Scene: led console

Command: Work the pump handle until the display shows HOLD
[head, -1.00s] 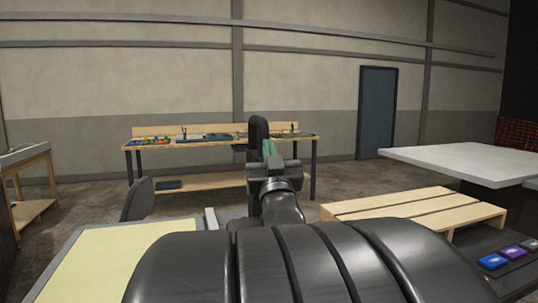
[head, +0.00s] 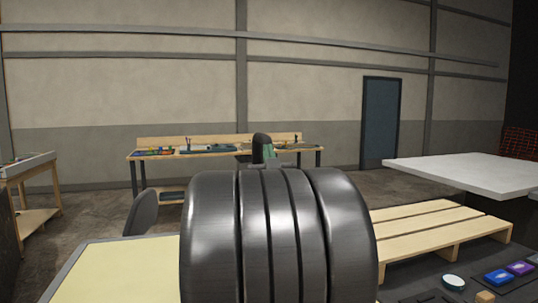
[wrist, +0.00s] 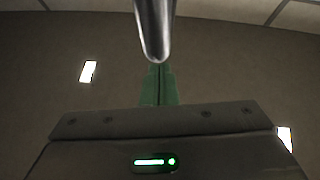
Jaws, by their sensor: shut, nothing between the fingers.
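My gripper (wrist: 158,68) shows in the wrist view as green fingers closed together, with nothing between them. A shiny metal rod (wrist: 155,28) comes down from the top edge, its rounded end close to the fingertips in the picture. It may be the pump handle; I cannot tell whether it touches the fingers. In the head view, only a small green part of my gripper (head: 268,151) shows above my dark arm, which covers the centre. I cannot make out the pump or the display in either view.
A blue pad (head: 498,277), a purple pad (head: 520,268), a round white-topped piece (head: 453,282) and a wooden block (head: 485,296) lie on a dark surface at lower right. A pallet (head: 440,235) and a white table (head: 470,172) stand right; a workbench (head: 220,153) stands behind.

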